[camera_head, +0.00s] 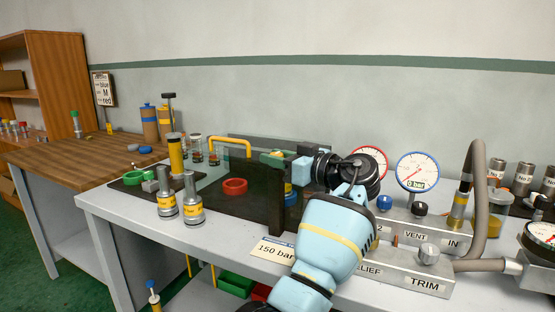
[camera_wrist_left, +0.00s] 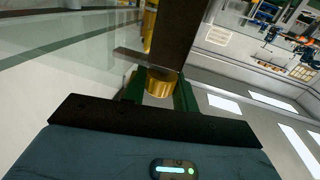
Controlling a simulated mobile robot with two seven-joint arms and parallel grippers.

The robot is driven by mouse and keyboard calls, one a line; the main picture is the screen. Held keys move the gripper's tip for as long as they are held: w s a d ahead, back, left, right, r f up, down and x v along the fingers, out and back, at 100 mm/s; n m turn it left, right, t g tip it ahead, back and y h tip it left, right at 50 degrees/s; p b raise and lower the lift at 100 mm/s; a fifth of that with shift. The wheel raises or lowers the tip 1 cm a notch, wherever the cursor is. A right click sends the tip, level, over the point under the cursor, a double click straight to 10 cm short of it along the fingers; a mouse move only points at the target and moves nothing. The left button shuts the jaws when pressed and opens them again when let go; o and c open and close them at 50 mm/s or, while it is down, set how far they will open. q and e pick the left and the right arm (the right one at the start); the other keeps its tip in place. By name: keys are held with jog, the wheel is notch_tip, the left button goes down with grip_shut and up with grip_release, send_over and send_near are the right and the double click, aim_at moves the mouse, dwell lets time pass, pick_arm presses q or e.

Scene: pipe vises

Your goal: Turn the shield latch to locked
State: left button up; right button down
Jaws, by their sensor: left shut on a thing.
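My left gripper (camera_head: 274,159) reaches in from the right at the right end of the pipe-vise bench rig, its fingers pointing left. In the left wrist view its green fingers (camera_wrist_left: 158,92) are shut on a brass cylindrical knob (camera_wrist_left: 160,82), which I take to be the shield latch's knob. A dark upright plate (camera_wrist_left: 172,38) stands just beyond the knob. The clear shield shows faintly in the head view, with a yellow handle (camera_head: 232,144) above the rig. The latch is mostly hidden by my gripper in the head view, so its angle cannot be told. My right gripper is not in view.
Two steel fittings with yellow bands (camera_head: 193,206) stand at the bench's front left. A red ring (camera_head: 235,186) lies on the dark rig base. A blue-rimmed gauge (camera_head: 417,171) and a valve block with VENT and TRIM labels (camera_head: 425,283) stand close on the right.

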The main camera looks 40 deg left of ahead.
pick_arm(q)
jog(key=shift+r, duration=0.15)
jog(key=o, duration=0.9)
jog(key=shift+o, duration=0.2)
jog(key=shift+d, duration=0.1)
jog(key=d, duration=0.7)
jog(key=shift+d, duration=0.3)
jog(key=shift+w, duration=0.1)
